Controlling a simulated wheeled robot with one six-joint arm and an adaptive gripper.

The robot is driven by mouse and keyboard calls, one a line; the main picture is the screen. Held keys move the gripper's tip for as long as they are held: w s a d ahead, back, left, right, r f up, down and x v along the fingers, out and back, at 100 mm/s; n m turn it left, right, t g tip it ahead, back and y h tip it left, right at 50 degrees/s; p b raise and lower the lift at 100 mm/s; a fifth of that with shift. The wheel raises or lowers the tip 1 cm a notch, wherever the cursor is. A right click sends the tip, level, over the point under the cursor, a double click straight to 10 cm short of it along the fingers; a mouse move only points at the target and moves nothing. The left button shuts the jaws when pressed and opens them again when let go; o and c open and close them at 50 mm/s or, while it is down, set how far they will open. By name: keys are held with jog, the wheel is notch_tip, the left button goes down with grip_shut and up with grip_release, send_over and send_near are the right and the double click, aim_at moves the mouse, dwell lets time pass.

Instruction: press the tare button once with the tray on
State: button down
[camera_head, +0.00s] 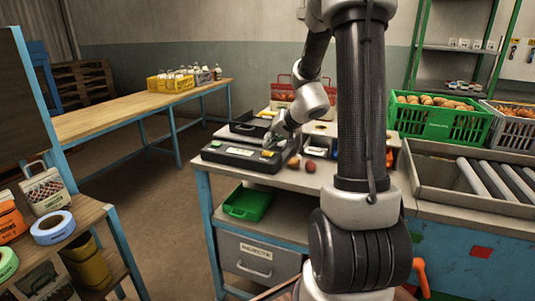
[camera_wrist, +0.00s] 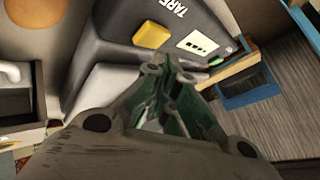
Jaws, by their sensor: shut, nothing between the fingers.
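A dark weighing scale (camera_head: 232,161) sits on the grey workbench, with a black tray (camera_head: 246,128) at its back. Its yellow tare button (camera_head: 267,154) is near the right end of the front panel. In the wrist view the yellow button (camera_wrist: 150,35) shows clearly beside the word TARE, with a white label (camera_wrist: 207,42) to its right. My gripper (camera_head: 271,139) is shut and empty, above the right part of the scale. In the wrist view my green fingers (camera_wrist: 168,80) lie below the button in the picture; I see no contact with it.
Two reddish round items (camera_head: 310,166) lie on the bench right of the scale. A green crate of produce (camera_head: 440,125) and a roller conveyor (camera_head: 475,177) stand to the right. A green bin (camera_head: 247,204) is on the shelf below. A shelf with tape rolls (camera_head: 53,227) stands at left.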

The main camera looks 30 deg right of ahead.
aim_at(270, 152)
jog(key=shift+r, duration=0.1)
jog(key=shift+r, duration=2.4)
